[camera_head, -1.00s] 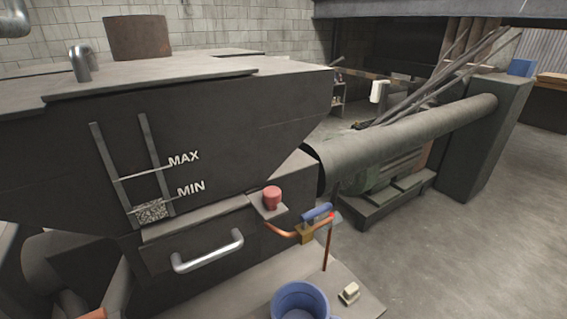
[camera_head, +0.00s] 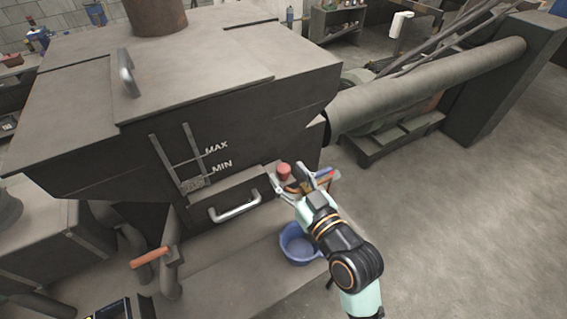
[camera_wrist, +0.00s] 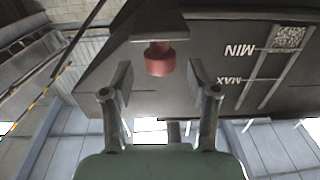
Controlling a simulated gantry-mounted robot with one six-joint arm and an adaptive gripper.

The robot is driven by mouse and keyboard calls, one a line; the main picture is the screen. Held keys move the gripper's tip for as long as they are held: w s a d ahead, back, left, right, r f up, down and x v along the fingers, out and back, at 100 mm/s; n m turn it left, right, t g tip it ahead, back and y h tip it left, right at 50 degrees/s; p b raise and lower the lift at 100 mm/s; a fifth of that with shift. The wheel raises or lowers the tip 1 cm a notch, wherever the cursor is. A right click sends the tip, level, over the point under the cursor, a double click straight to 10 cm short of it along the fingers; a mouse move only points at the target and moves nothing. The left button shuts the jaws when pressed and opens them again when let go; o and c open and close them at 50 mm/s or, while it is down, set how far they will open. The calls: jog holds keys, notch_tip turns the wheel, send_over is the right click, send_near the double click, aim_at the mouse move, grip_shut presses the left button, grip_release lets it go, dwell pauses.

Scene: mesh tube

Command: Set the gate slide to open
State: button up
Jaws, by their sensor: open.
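A dark drawer-like slide with a silver bar handle (camera_head: 235,208) sits under the hopper's MAX/MIN gauge (camera_head: 194,160); I take it to be the gate slide, though nothing labels it. A red knob (camera_head: 284,170) stands on a small ledge to the right of the handle. My gripper (camera_head: 286,177) is open and empty, its fingers on either side of the knob in the picture. In the wrist view, which is upside down, the red knob (camera_wrist: 160,62) lies between and beyond the open fingers; contact does not show. The handle is outside the wrist view.
A blue bucket (camera_head: 297,246) stands on the platform below my gripper. A blue-handled valve (camera_head: 323,173) is just right of my gripper, partly hidden. A wide pipe (camera_head: 430,85) runs off to the right. The floor at the right is clear.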

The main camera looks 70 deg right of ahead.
jog(key=shift+x, duration=1.5)
grip_shut()
